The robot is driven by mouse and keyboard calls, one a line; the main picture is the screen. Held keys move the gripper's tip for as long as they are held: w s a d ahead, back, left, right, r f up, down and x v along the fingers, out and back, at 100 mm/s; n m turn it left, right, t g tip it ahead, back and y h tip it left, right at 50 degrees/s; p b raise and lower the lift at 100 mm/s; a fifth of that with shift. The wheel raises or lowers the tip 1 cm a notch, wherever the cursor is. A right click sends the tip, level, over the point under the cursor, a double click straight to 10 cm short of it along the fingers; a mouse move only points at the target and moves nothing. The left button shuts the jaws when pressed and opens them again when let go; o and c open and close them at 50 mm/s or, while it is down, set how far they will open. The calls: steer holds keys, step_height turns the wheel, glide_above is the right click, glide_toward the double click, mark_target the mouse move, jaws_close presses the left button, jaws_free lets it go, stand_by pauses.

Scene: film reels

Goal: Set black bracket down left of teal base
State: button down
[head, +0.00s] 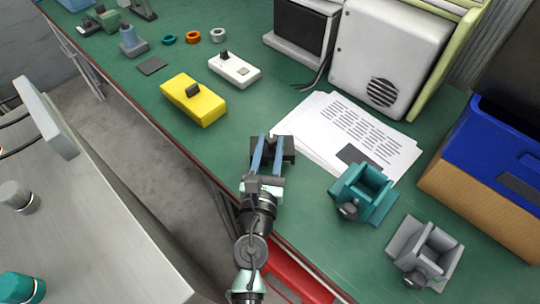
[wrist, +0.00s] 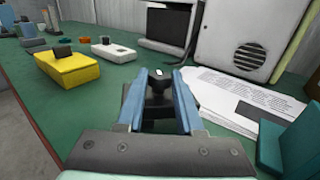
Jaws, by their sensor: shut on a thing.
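My gripper (head: 267,143) has its two blue fingers shut on the black bracket (head: 287,156). The bracket sits between the fingertips, low at the green bench top, left of the teal base; whether it touches the surface I cannot tell. In the wrist view the bracket (wrist: 157,103) shows dark between the fingers (wrist: 158,82), its lower part hidden by my gripper. The teal base (head: 363,190) stands on the bench to the right, apart from the bracket. Part of it shows at the right edge of the wrist view (wrist: 300,145).
White printed sheets (head: 322,133) lie just behind the bracket and teal base. A grey base (head: 427,252) stands right of the teal one. A yellow box (head: 193,101) and a white box (head: 234,70) are further left. Bare green bench lies between yellow box and bracket.

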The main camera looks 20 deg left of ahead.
steer(key=shift+f+b, duration=0.5)
steer(key=shift+f, duration=0.45)
steer(key=shift+f, duration=0.15)
steer(key=c, duration=0.5)
jaws_free()
steer(key=shift+c, duration=0.2)
